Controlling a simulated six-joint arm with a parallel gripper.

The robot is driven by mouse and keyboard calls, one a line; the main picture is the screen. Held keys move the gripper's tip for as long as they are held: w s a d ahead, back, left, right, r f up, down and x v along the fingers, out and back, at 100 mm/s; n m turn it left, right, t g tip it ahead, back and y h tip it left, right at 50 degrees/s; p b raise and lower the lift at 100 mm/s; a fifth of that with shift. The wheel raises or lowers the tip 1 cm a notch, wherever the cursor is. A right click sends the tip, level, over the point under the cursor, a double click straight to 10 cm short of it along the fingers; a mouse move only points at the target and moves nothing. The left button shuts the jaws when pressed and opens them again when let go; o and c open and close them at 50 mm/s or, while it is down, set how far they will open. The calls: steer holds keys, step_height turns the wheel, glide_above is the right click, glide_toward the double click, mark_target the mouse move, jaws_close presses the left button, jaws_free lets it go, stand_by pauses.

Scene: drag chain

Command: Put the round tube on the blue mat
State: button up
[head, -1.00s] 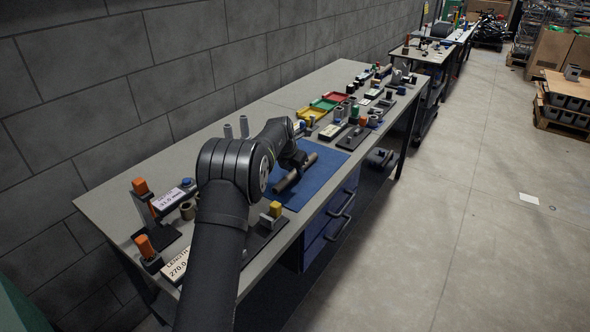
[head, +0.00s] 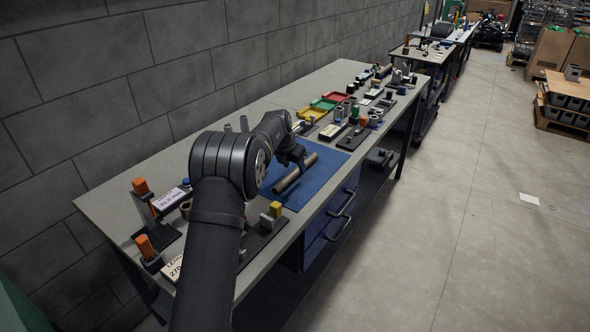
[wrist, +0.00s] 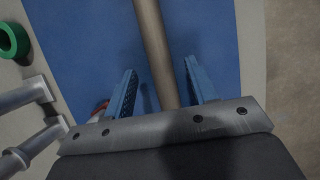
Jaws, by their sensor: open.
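The round tube (head: 295,173) is a long brownish-grey cylinder lying on the blue mat (head: 325,170). In the wrist view the tube (wrist: 152,45) runs up from between my jaws, with the blue mat (wrist: 85,50) around it. My gripper (head: 297,162) is just above the tube in the head view. In the wrist view my gripper (wrist: 160,85) is open, with one blue finger on each side of the tube and visible gaps between fingers and tube.
Red, green and yellow trays (head: 322,104) and several small parts stand beyond the mat. A fixture with a yellow block (head: 275,209) and orange-topped posts (head: 141,187) are at the near end. The bench's right edge lies close beside the mat.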

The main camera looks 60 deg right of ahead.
steer(key=v, duration=1.4)
steer(key=shift+a+r, duration=0.2)
steer(key=shift+r, duration=0.1)
steer(key=shift+f, duration=0.1)
steer(key=x, duration=1.7)
steer(key=shift+d+f, duration=0.15)
steer(key=shift+d, duration=0.05)
